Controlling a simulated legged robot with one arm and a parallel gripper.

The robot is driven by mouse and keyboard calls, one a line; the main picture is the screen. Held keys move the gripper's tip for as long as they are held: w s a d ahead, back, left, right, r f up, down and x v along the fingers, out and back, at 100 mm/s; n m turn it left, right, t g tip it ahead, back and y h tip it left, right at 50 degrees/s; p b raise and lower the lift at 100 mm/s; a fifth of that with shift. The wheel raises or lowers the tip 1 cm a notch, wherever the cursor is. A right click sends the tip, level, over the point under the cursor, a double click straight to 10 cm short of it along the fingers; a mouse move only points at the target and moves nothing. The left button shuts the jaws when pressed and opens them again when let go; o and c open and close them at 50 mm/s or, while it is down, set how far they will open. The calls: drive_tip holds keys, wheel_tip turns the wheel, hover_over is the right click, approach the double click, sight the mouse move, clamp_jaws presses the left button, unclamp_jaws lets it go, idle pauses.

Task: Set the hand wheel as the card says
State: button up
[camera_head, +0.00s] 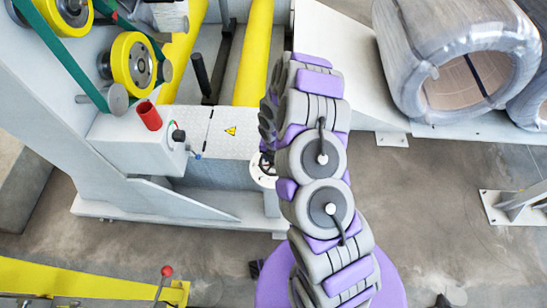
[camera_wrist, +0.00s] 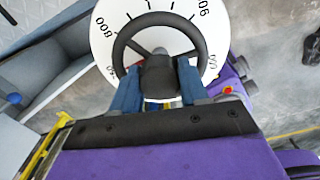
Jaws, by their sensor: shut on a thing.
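The hand wheel (camera_wrist: 160,18) is a black ring with a dark spoke, in front of a white round dial (camera_wrist: 104,42) with black ticks and numbers. The numbers are partly hidden and turned; I cannot read a setting surely. My gripper (camera_wrist: 158,76) has its two blue fingers on either side of a dark part of the wheel, near the rim's lower side, and is shut on it. In the head view, the dial (camera_head: 261,179) and a bit of the wheel (camera_head: 267,163) show left of my arm, which hides my gripper. I see no readable card.
A grey machine (camera_head: 125,150) with yellow rollers (camera_head: 133,60) and green belts stands left. A red cup-like part (camera_head: 148,116) sits on it. Wrapped coils (camera_head: 455,50) lie at the upper right. A red-knobbed lever (camera_head: 166,271) rises at the yellow rail. Floor on the right is mostly clear.

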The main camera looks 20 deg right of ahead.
drive_tip(key=shift+w+r, duration=0.1)
drive_tip(key=shift+w, duration=0.2)
drive_tip(key=o, duration=1.1)
drive_tip(key=shift+s, duration=0.1)
drive_tip(key=shift+c, duration=0.2)
wheel_tip(320, 180, up, 17)
drive_tip(key=p, duration=0.3)
drive_tip(key=shift+r, duration=0.15)
